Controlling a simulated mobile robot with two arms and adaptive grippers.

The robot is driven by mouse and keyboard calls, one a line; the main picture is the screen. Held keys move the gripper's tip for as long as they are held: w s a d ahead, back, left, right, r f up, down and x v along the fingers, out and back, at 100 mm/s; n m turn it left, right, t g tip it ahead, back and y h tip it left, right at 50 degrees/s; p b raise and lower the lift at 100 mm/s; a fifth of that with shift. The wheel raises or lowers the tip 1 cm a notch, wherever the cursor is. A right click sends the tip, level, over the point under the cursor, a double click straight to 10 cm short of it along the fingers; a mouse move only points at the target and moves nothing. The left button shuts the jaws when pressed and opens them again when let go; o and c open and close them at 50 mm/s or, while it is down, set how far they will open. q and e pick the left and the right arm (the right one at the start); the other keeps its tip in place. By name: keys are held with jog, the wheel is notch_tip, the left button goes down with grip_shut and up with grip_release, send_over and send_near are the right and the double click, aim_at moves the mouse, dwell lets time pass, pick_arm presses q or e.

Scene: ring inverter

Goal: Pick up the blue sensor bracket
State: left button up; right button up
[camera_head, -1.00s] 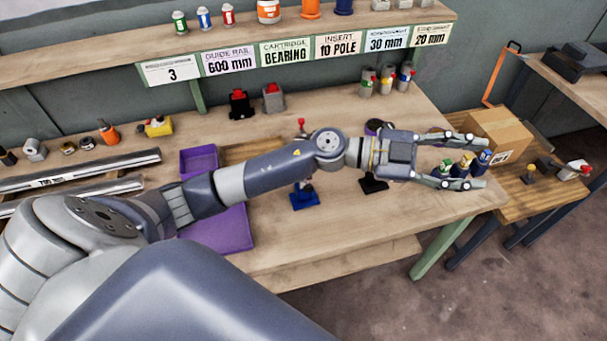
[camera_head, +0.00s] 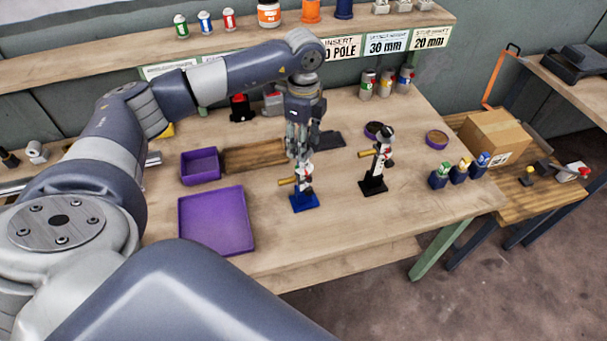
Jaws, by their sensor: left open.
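The blue sensor bracket (camera_head: 304,202) stands upright on the workbench, with a blue base and a post carrying red, white and tan parts. My left gripper (camera_head: 302,156) points down from above, directly over the bracket in this view. It is open, with its fingers by the bracket's top. I cannot tell whether the fingers are around the top or only above or behind it. The fingers partly hide the top of the post. My right gripper is not in view.
A similar bracket with a black base (camera_head: 373,186) stands to the right. A flat purple tray (camera_head: 250,228) and a small purple bin (camera_head: 187,181) lie to the left. Small blue-based parts (camera_head: 439,180) stand near the right edge. The bench front is clear.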

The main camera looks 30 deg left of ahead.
pick_arm(q)
notch_tip(320, 180, down, 3)
jog(key=shift+r, duration=0.15)
jog(key=p, duration=0.2)
send_over(304, 180)
notch_tip(304, 180, down, 4)
jog(key=shift+w+a+f, duration=0.3)
jog(key=shift+w+f, duration=0.15)
jog(key=shift+f, duration=0.2)
jog(key=shift+r, duration=0.1)
grip_shut()
